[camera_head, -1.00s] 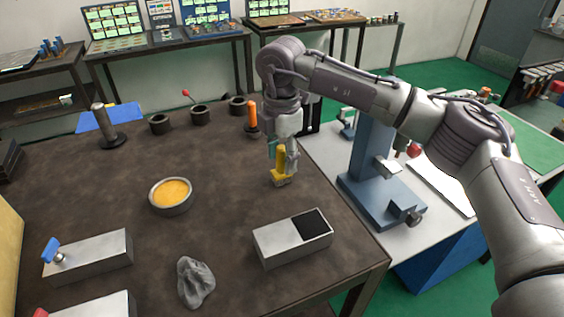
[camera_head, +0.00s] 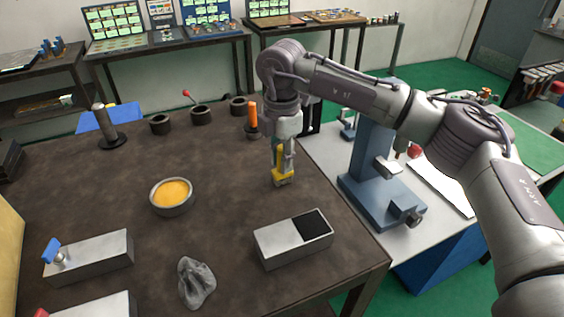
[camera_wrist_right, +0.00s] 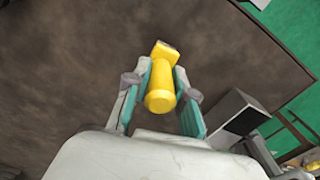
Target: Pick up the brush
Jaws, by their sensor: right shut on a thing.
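My right gripper (camera_head: 283,158) points down and is shut on the brush's handle. In the right wrist view the yellow brush (camera_wrist_right: 161,88) sits between the teal-padded fingers of the right gripper (camera_wrist_right: 162,98). The brush looks roughly upright. I cannot tell whether its lower end touches the table. My left gripper is not in view.
A metal block with a dark square (camera_head: 272,243) and a grey cloth (camera_head: 196,281) lie in front. A bowl of orange material (camera_head: 172,208) stands left. An orange-handled tool (camera_head: 253,119) is behind the gripper. A blue press (camera_head: 371,180) stands right.

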